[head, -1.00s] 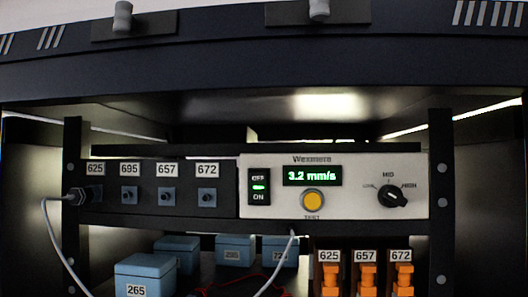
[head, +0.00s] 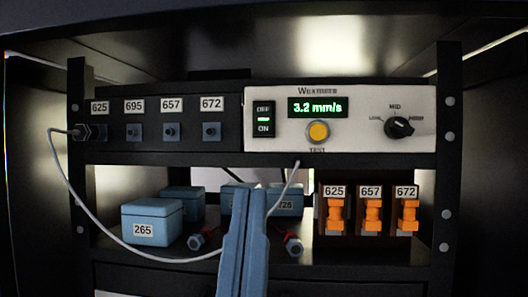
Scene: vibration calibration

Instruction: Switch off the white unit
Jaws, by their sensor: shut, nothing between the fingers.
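The white unit (head: 350,105) sits in the upper right of the rack. Its display (head: 318,107) is lit and reads 3.2 mm/s. A black rocker switch (head: 264,119) on its left end is marked OFF at the top and ON at the bottom, with a lit green bar between. A yellow TEST button (head: 318,131) and a black knob (head: 398,127) are also on its face; the knob's mark seems to point toward HIGH. My gripper (head: 256,191) is shut and empty, its blue-grey fingers together, below the unit in front of the lower shelf. It hides part of a blue box.
A black panel (head: 180,143) left of the unit has sockets labelled 625, 695, 657 and 672. A white cable (head: 85,200) runs from the 625 socket. Blue boxes (head: 152,222) and orange-latched blocks (head: 372,212) stand on the lower shelf. Rack posts (head: 446,160) flank both sides.

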